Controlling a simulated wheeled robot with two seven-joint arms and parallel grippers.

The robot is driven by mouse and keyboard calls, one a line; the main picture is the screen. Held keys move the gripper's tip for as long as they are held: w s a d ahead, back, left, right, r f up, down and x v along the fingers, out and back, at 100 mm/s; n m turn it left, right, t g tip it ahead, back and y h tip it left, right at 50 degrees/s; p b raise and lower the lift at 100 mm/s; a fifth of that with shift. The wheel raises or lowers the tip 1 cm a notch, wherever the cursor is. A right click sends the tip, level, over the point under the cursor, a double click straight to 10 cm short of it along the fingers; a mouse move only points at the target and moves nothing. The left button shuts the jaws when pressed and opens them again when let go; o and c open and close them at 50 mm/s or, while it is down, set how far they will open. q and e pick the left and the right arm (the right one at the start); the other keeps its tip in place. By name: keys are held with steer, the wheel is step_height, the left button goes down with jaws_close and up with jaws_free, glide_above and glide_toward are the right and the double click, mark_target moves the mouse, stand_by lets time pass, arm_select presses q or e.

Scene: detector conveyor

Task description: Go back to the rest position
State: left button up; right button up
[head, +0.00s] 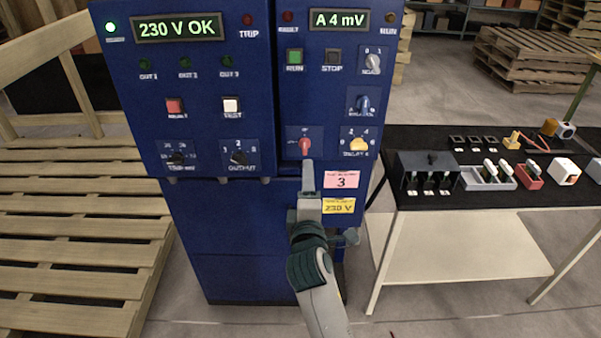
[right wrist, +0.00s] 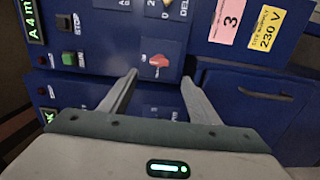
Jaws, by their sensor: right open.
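My right gripper (head: 308,168) is in front of the blue cabinet (head: 235,225), just below the red knob (head: 305,146) on the right panel. In the right wrist view its two fingers (right wrist: 160,77) are spread and empty. The red knob (right wrist: 158,61) shows just beyond and between the fingertips; I cannot tell how far off it is. My left gripper is in neither view.
The cabinet displays read "230 V OK" (head: 176,27) and "A 4 mV" (head: 339,19). A black-topped table (head: 440,200) with modules stands at right. A pallet stack (head: 80,235) is at left. Pink (head: 341,180) and yellow (head: 339,206) labels sit beside my gripper.

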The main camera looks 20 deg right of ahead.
steer(key=s+a+f+m+g+y, duration=0.1)
steer(key=a+f+g+y, duration=0.1)
steer(key=f, duration=1)
steer(key=s+a+f+g+y, duration=0.1)
steer(key=a+f+g+y, duration=0.15)
steer(key=f, duration=0.95)
steer(key=s+f+m+g, duration=0.1)
steer(key=s+f, duration=0.4)
steer(key=f, duration=0.5)
steer(key=s+f+m+g, duration=0.15)
steer(key=s+f, duration=0.25)
steer(key=f, duration=0.5)
steer(key=s+d+f+m+g+y, duration=0.15)
steer(key=s+f+m+g, duration=0.25)
steer(key=s+f, duration=1.5)
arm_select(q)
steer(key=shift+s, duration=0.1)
arm_select(e)
steer(key=s+d+f+m+g, duration=0.1)
steer(key=s+d+f+m, duration=0.1)
steer(key=s, duration=0.9)
steer(key=s+d+f+m+g, duration=0.2)
steer(key=s+d+f, duration=0.2)
steer(key=s, duration=0.7)
steer(key=shift+d+f, duration=0.3)
steer(key=shift+f, duration=0.6)
steer(key=shift+m, duration=0.25)
